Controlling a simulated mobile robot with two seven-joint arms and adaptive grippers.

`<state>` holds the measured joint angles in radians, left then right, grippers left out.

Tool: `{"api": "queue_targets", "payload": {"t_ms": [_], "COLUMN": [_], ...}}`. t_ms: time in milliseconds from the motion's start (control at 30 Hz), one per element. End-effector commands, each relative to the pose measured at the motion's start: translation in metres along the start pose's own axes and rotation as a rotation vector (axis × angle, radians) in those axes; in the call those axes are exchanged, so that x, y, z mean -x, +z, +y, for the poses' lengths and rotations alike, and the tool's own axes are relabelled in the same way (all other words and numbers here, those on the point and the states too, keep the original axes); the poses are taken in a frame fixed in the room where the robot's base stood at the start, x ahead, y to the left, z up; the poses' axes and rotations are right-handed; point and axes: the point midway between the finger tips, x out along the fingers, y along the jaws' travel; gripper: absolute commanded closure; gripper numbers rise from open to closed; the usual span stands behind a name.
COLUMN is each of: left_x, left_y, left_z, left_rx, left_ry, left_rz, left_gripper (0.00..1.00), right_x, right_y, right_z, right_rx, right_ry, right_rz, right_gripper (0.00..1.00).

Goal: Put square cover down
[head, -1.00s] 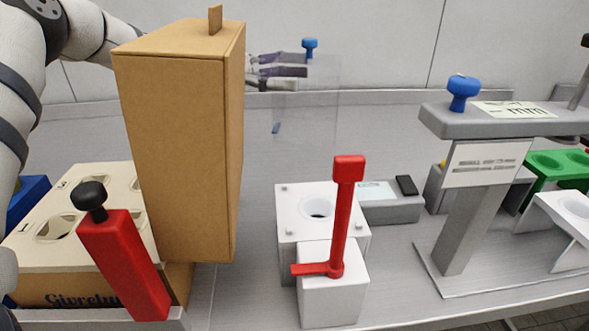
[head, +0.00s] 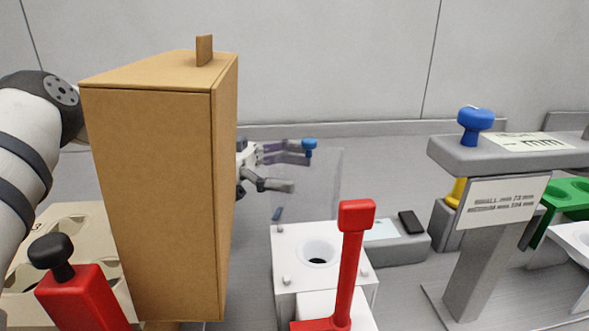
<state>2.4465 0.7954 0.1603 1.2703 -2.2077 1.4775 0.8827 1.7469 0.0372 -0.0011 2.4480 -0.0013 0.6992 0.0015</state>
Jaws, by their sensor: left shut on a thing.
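The square cover (head: 322,185) is a clear, nearly invisible panel with a blue knob (head: 309,145) at its upper edge and a small blue part at its lower left. It is upright, just behind and above the white block with a round hole (head: 318,256). My left gripper (head: 285,168) reaches in from behind the tall cardboard box and is shut on the cover; the exact contact is hard to make out. I cannot tell whether the cover's lower edge touches the block. My right gripper is not in view.
The tall cardboard box (head: 160,190) hides much of my left arm. A red lever (head: 352,250) stands in front of the white block. A red post with a black knob (head: 80,295) is at lower left. A grey stand (head: 490,215) with a blue knob is at right.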

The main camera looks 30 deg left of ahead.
Motion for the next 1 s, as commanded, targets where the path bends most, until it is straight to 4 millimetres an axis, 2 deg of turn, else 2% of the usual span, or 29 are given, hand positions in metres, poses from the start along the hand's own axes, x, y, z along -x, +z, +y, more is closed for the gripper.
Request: {"api": "queue_targets", "payload": {"t_ms": [100,133,167,567,667,1000], "left_x": [0.000,0.000,0.000,0.000,0.013,0.091], "left_y": [0.004,0.003,0.003,-0.002,0.000,0.005], "left_z": [0.000,0.000,0.000,0.000,-0.001,-0.001], "left_rx": [0.001,0.000,0.000,-0.001,0.001,0.005], "left_ry": [0.001,0.001,0.001,-0.001,-0.003,-0.003], "left_rz": [-0.001,0.000,0.000,0.001,-0.002,-0.005], "left_gripper": [0.46,0.06,0.00,0.00,0.00,0.00], "right_x": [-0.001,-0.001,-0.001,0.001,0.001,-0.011], "right_y": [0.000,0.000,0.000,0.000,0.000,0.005], "right_z": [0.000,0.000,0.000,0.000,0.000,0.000], "right_rx": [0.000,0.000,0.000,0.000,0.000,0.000], "right_ry": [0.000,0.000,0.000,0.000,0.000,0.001], "right_rz": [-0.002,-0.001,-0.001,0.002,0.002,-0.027], "right_gripper": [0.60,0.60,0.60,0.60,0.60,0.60]}}
